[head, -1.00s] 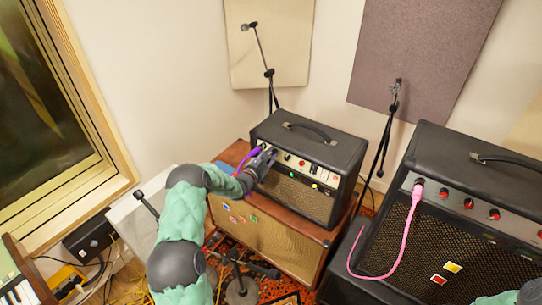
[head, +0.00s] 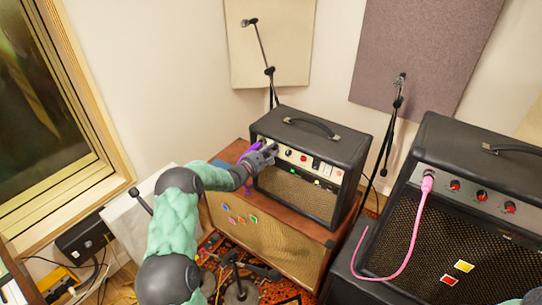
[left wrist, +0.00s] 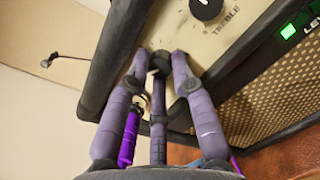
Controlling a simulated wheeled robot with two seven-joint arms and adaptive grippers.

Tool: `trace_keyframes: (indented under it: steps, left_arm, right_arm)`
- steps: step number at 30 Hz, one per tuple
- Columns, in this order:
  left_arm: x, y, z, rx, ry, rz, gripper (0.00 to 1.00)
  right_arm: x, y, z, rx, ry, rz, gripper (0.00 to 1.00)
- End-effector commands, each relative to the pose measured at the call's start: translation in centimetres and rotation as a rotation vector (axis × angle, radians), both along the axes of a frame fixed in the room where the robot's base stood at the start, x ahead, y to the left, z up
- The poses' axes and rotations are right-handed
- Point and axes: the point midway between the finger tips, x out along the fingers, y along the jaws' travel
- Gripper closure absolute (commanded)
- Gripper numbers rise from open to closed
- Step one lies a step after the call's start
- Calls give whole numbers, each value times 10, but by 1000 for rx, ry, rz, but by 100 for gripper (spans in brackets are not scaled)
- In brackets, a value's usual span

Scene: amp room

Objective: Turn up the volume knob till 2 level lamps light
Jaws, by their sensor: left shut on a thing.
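The small black amp (head: 335,150) stands on a brown cabinet, with a cream control panel along its front top. My left gripper (left wrist: 160,70) has its fingers closed around a black knob (left wrist: 160,62) at the panel's left end. The knob's label is hidden by the fingers. A knob marked TREBLE (left wrist: 207,8) sits beside it. A green level lamp (left wrist: 289,33) is lit at the right edge of the wrist view; other level lamps are cut off or unclear. In the head view my left gripper (head: 268,156) is at the panel. My right gripper is out of view.
A purple cable (left wrist: 130,135) runs close beside a left finger. The brown cabinet (head: 285,250) carries the amp. A larger black amp (head: 455,215) with a pink cable (head: 412,237) stands at right. A microphone stand (head: 386,140) rises behind, between the amps.

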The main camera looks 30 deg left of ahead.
Motion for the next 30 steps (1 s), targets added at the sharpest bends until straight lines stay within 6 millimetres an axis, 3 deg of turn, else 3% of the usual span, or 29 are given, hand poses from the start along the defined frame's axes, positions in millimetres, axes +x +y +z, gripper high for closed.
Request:
trace_keyframes:
  steps: [9,26,27,30]
  left_arm:
    - [0,-1,-5,138,-6,-32,100]
    - [-1,-2,-5,170,-5,-40,100]
    - [-1,-2,-5,170,-5,-40,70]
    - [-1,-2,-4,170,-5,-39,67]
  right_arm:
    - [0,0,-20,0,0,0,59]
    - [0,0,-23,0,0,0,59]
    - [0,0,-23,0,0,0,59]
    - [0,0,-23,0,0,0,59]
